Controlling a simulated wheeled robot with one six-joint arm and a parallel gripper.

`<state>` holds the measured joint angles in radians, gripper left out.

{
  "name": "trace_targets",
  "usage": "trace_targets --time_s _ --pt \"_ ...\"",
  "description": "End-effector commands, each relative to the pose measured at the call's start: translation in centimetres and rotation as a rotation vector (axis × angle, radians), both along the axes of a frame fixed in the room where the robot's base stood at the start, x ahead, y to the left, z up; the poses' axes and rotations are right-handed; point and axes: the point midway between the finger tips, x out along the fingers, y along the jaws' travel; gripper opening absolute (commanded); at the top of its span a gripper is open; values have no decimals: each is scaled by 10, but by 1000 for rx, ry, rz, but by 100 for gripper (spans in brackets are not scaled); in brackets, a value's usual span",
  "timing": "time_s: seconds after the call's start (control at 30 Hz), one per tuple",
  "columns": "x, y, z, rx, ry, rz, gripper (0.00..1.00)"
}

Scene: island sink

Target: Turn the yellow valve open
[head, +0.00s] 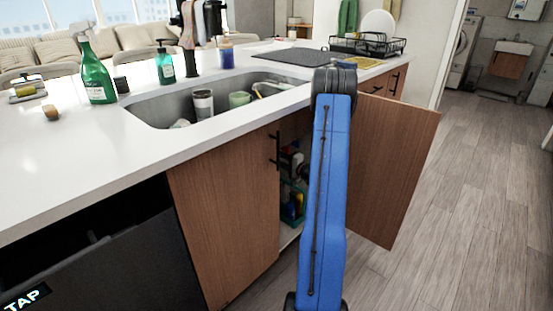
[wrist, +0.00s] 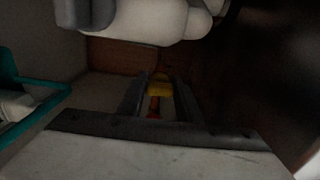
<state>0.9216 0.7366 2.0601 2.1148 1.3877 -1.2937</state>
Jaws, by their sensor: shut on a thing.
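In the dark wrist view, the yellow valve (wrist: 160,90) shows between the fingers of my gripper (wrist: 158,98). The two dark fingers stand on either side of it, and my gripper is shut on it. A small orange-red part (wrist: 154,106) shows just below the yellow piece. How far the valve is turned cannot be made out. In the head view my blue arm reaches to the open sink cabinet (head: 290,232), and the valve and my gripper are hidden.
White pipework (wrist: 150,18) hangs close above in the wrist view. A teal caddy (wrist: 50,112) stands at the left. The cabinet door (head: 393,165) is open to the right of my arm; the other door (head: 225,215) is shut. The sink (head: 180,105) is above.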

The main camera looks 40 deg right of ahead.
Motion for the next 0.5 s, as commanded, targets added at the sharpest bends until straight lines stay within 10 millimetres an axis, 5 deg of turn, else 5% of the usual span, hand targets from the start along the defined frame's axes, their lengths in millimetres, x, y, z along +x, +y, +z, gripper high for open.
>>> trace_targets --time_s 0.1,0.13,0.2,0.5 --pt "-1 1 -2 3 4 1 9" --pt "-1 1 -2 3 4 1 34" --pt "-1 1 -2 3 4 1 50" --pt "-1 0 -1 2 2 0 50"
